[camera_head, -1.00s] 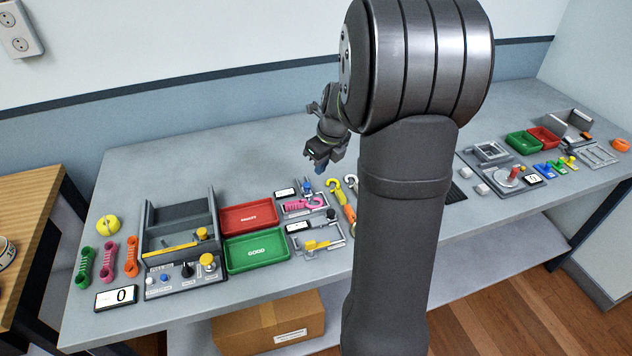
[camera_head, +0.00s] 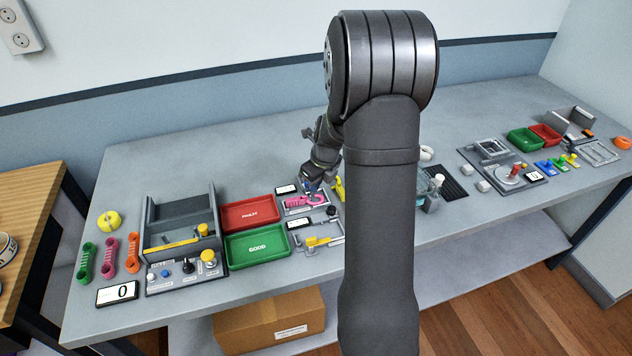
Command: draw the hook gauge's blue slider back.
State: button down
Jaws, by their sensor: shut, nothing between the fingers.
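The hook gauge (camera_head: 292,211) is a small grey fixture on the bench, right of the red tray, with a pink hook (camera_head: 299,202) lying across it. Its small display (camera_head: 286,189) stands at its back left. My gripper (camera_head: 309,189) is shut and empty, pointing down at the back of the gauge. Its bluish fingertips are where the blue slider sits, so the slider is mostly hidden or cannot be told apart from them. I cannot tell whether they touch.
A red tray (camera_head: 250,214) and a green tray (camera_head: 257,248) stand left of the gauge. A second gauge with a yellow part (camera_head: 318,241) is in front. Yellow hooks beside the gauge are partly hidden by my arm. The bench behind is clear.

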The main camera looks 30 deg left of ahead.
jog(key=w+a, duration=0.2)
jog(key=shift+w+a, duration=0.5)
jog(key=shift+r, duration=0.1)
jog(key=shift+r, duration=0.15)
jog(key=v, duration=0.9)
jog(key=shift+d+r, duration=0.25)
